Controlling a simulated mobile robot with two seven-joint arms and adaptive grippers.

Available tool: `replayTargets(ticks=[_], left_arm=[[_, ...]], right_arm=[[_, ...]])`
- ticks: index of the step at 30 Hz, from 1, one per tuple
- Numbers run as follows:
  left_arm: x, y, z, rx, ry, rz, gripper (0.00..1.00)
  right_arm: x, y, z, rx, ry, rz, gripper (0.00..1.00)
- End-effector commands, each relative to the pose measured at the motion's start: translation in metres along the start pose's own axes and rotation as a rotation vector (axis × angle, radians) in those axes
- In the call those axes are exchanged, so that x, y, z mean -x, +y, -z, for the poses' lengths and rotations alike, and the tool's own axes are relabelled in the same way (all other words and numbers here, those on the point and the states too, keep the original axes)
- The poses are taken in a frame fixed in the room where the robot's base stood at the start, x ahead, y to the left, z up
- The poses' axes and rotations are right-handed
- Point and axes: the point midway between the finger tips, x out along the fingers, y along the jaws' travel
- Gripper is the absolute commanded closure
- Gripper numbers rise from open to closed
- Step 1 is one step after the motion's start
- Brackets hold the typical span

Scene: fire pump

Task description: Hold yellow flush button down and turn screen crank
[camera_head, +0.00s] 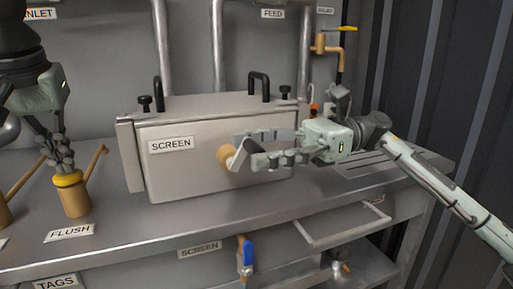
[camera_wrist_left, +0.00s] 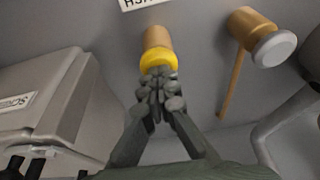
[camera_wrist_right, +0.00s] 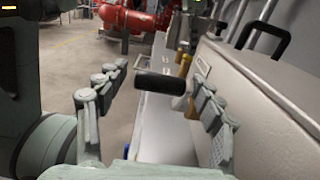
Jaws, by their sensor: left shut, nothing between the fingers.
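The yellow flush button (camera_head: 69,180) sits on a brass post behind the FLUSH label; it also shows in the left wrist view (camera_wrist_left: 158,57). My left gripper (camera_head: 66,168) is shut and empty, pointing down with its fingertips at the button's top. They appear to touch it; I cannot tell how far it is pressed. The screen crank (camera_head: 225,157) is on the front of the grey SCREEN box (camera_head: 190,178). My right gripper (camera_head: 238,151) is open, its fingers on either side of the crank. In the right wrist view, the black crank handle (camera_wrist_right: 160,83) lies between the fingers, with gaps visible.
Black knobs and a black handle (camera_head: 259,84) top the box. Pipes rise behind it. Another brass valve (camera_wrist_left: 256,35) stands beside the flush post. A blue-handled valve (camera_head: 246,252) is below the bench edge. The bench front between the two grippers is clear.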

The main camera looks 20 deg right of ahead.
Motion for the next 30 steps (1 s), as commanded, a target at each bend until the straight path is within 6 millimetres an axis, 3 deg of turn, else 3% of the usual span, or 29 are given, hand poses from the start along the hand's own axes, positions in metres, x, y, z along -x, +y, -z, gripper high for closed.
replayTargets(ticks=[1, 10, 22, 30], left_arm=[[-0.0013, -0.0002, -0.0006, 0.0, -0.002, 0.001, 1.0], [-0.0014, -0.0003, -0.0004, 0.0, -0.002, 0.001, 1.0], [-0.0014, -0.0001, -0.0004, 0.0, -0.002, 0.001, 1.0], [-0.0015, 0.0, -0.0005, 0.0, -0.002, 0.001, 1.0]], right_arm=[[0.0002, -0.0001, 0.0002, 0.0, 0.0, 0.0, 0.41], [-0.0003, 0.0015, 0.0006, -0.001, 0.001, -0.005, 0.75], [0.0054, 0.0041, 0.0084, -0.004, -0.235, -0.017, 0.75], [0.0069, 0.0041, 0.0091, -0.001, -0.261, -0.015, 0.75]])
